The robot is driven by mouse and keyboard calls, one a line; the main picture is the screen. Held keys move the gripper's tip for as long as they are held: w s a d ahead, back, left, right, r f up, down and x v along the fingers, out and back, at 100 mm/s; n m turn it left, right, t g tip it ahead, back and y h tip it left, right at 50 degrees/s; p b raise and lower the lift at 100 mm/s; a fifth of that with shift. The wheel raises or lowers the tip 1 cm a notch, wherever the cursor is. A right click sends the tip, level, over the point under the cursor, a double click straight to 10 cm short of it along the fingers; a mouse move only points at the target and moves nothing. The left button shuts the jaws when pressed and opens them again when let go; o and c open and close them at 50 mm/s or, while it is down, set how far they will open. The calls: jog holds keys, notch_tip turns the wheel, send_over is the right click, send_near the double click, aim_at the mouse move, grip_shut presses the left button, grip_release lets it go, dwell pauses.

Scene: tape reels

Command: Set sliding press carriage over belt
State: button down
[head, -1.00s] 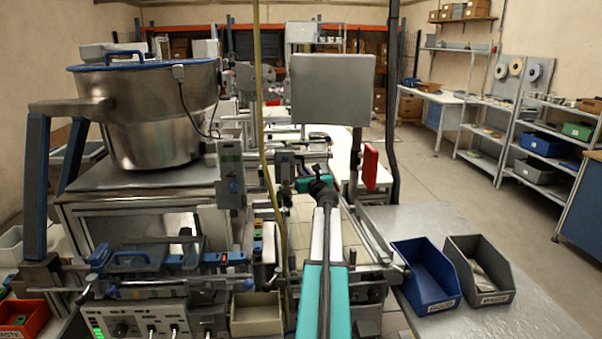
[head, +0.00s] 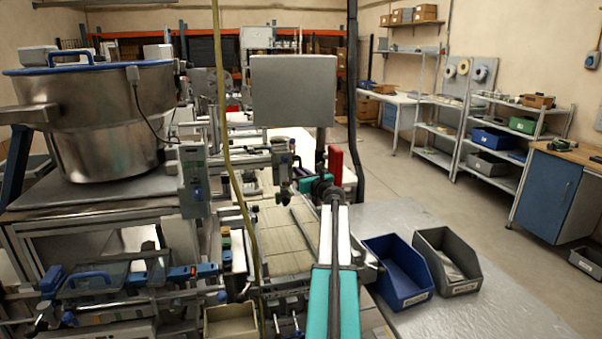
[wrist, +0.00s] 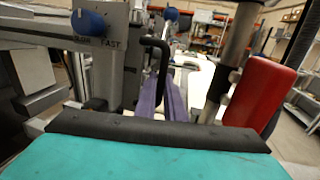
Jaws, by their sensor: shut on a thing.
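My gripper (head: 322,186) is at the far end of my teal and white arm, low over the machine. In the head view the carriage (head: 282,162) is left of my gripper. A pale belt-like track (head: 285,240) runs below.
A red box (head: 336,166) on a post is close to the right of my gripper; it also shows in the wrist view (wrist: 258,92). A grey panel (head: 293,91) stands behind. A steel bowl (head: 105,120) is left. Blue (head: 397,272) and grey (head: 446,262) bins sit right.

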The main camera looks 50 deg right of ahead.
jog(key=shift+s+d, duration=0.35)
jog(key=shift+d, duration=0.05)
jog(key=c, duration=2.1)
grip_release()
jog(key=shift+a, duration=0.1)
jog(key=shift+w+a, duration=0.1)
jog(key=b+v, duration=0.3)
jog(key=v, duration=1)
jog(key=shift+s+a, duration=0.25)
jog(key=shift+s, duration=0.1)
jog(key=shift+r, duration=0.2)
